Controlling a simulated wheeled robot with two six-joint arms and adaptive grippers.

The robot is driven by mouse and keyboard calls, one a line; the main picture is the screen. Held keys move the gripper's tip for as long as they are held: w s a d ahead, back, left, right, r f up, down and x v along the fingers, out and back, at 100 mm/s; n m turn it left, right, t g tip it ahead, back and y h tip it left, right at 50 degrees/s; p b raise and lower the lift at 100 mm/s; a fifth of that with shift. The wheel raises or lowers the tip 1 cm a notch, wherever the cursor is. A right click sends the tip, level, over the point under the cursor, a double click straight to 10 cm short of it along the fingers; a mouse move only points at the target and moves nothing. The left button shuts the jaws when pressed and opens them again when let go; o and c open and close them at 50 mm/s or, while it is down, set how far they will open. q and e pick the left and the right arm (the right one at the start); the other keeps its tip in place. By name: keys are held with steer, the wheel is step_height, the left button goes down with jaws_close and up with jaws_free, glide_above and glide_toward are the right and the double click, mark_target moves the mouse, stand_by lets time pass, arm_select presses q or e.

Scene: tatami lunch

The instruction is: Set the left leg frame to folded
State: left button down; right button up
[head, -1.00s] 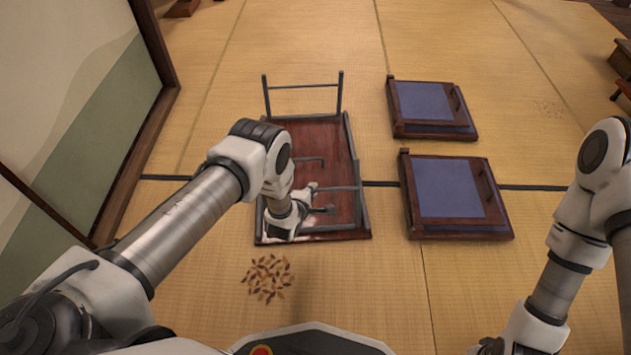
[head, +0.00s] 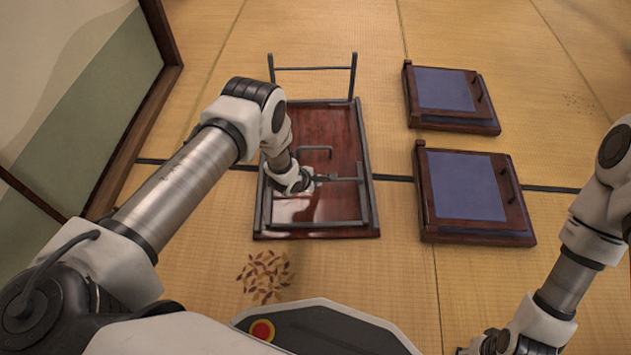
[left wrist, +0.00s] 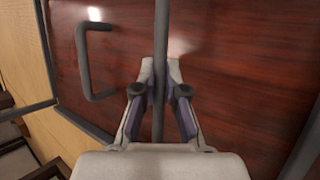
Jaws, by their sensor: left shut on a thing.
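A low table with a glossy red-brown underside (head: 335,130) lies upside down on the mat. I cannot tell which one is called left. My left gripper (head: 312,180) is over the table, shut on the near frame's crossbar (head: 345,179). The left wrist view shows this bar (left wrist: 160,35) between the fingers (left wrist: 160,80). My right gripper (head: 492,343) is at the bottom edge, partly cut off, apart from the table.
A small grey handle-shaped bar (head: 316,149) is fixed to the underside, beside the gripper. Two dark wooden pieces with blue tops (head: 466,185) (head: 444,90) lie to the right. Scattered leaf-like bits (head: 264,276) lie in front. A sliding panel (head: 60,110) stands at left.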

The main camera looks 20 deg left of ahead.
arm_select(q)
steer(key=shift+w+f, duration=0.1)
steer(key=shift+f, duration=0.25)
steer(key=c, duration=1.2)
jaws_free()
steer(key=v, duration=1.2)
